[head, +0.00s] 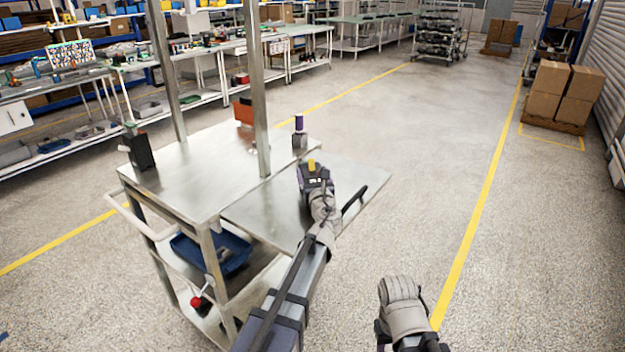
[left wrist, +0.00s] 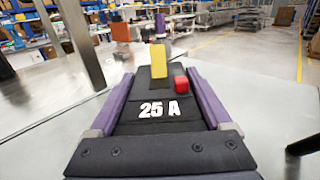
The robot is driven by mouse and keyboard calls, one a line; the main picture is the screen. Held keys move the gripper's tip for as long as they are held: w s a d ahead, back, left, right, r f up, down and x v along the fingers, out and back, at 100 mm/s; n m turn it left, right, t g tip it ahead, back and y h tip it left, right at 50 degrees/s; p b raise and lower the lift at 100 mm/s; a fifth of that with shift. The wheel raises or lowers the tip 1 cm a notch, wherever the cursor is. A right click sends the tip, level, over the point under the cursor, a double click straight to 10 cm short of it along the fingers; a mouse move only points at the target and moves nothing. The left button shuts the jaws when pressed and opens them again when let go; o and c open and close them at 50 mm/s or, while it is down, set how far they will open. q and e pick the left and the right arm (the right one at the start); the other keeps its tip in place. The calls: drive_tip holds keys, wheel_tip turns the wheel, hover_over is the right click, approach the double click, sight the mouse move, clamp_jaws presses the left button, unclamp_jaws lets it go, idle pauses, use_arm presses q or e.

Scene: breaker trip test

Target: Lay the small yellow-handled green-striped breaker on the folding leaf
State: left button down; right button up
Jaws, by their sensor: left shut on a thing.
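My left gripper (head: 314,177) is over the folding leaf (head: 355,180), near its inner edge by the cart. It is shut on a dark breaker with a yellow handle (head: 311,164). In the left wrist view the breaker (left wrist: 160,100) sits between the purple fingers, marked "25 A", with a red button beside the handle. No green stripe shows on its visible face. The leaf stands out flat beside the cart top. I cannot tell whether the breaker touches it. The right arm's grey cover shows at the bottom; its fingers do not.
A black bar (head: 354,198) is at the leaf's edge. The leaf's right part is bare.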

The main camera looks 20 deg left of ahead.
use_arm(q)
drive_tip(key=shift+r, duration=0.1)
drive_tip(key=shift+f, duration=0.2)
unclamp_jaws()
drive_tip(key=shift+r, duration=0.25)
drive_tip(key=v, duration=1.2)
